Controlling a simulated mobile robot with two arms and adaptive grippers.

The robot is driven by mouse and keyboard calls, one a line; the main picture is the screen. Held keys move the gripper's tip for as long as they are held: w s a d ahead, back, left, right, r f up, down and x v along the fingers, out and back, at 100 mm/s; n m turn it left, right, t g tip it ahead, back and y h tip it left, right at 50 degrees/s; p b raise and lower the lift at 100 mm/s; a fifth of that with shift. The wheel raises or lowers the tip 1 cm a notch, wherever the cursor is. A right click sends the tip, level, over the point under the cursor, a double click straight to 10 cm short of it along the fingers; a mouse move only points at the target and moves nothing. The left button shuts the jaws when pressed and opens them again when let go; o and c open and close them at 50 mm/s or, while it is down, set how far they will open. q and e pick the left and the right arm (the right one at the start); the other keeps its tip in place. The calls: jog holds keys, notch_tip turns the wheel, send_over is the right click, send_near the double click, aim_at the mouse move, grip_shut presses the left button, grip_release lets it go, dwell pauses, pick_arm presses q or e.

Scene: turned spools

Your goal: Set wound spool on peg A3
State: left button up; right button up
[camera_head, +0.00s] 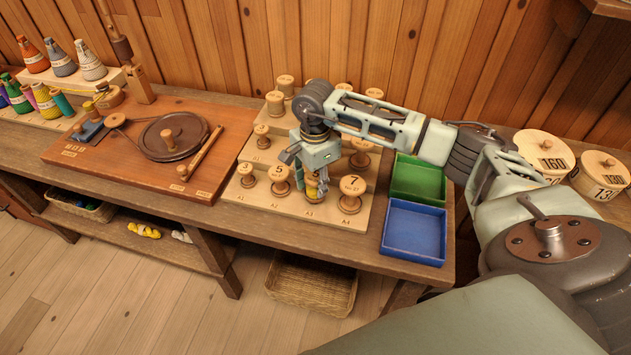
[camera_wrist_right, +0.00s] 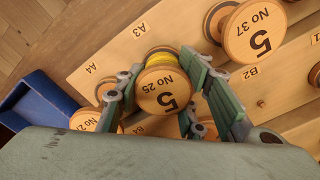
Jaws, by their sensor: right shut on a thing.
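My right gripper (camera_head: 316,188) is shut on a wooden spool with yellow thread (camera_head: 313,184), over the front row of the stepped peg rack (camera_head: 253,192). In the right wrist view the spool's end face (camera_wrist_right: 163,92) reads "5 No 25", with yellow at its far edge. The fingers of my right gripper (camera_wrist_right: 160,92) are on either side of it. The A3 label (camera_wrist_right: 140,30) shows just in front of the spool on the board. The spool hides peg A3, so I cannot tell whether it is seated. My left gripper is not in view.
A "5" spool (camera_head: 279,179) stands left of the held one and a "7" spool (camera_head: 352,186) right, both close. More spools fill the steps behind. A blue tray (camera_head: 413,231) and green tray (camera_head: 418,180) lie right. A brown winding board (camera_head: 110,165) lies left.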

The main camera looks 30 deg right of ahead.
aim_at(315, 177)
jog(key=shift+f+b, duration=0.5)
jog(key=shift+f, duration=0.1)
jog(key=o, duration=0.9)
jog(key=shift+r, duration=0.1)
jog(key=shift+r+p, duration=3.15)
jog(key=shift+r, duration=2.3)
